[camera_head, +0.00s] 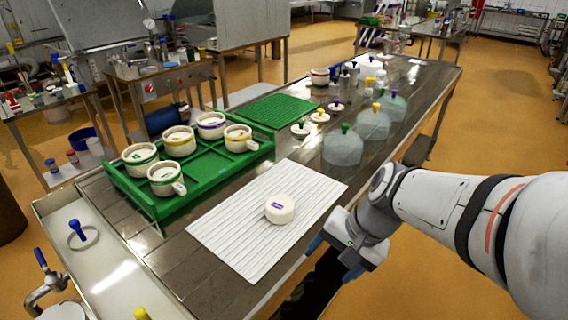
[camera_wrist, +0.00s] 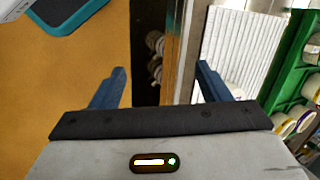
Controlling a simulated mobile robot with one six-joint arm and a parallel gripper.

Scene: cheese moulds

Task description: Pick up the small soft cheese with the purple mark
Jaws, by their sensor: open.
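The small soft cheese (camera_head: 280,209) is a low white round with a purple mark on its top. It lies on a white ribbed mat (camera_head: 235,232) on the steel table, in the head view. My gripper (camera_head: 336,254) is open and empty, off the table's right edge, to the right of the cheese and apart from it. In the wrist view my gripper's two blue fingers (camera_wrist: 160,85) are spread wide, with the table edge and floor behind them. The white mat (camera_wrist: 240,45) shows there beyond the right finger, which hides part of it.
A green tray (camera_head: 205,186) with several white moulds stands left of the mat. A green mat (camera_head: 278,110) and small lidded pieces lie behind. Clear domes with coloured knobs, such as one with a green knob (camera_head: 343,147), stand at the table's right side.

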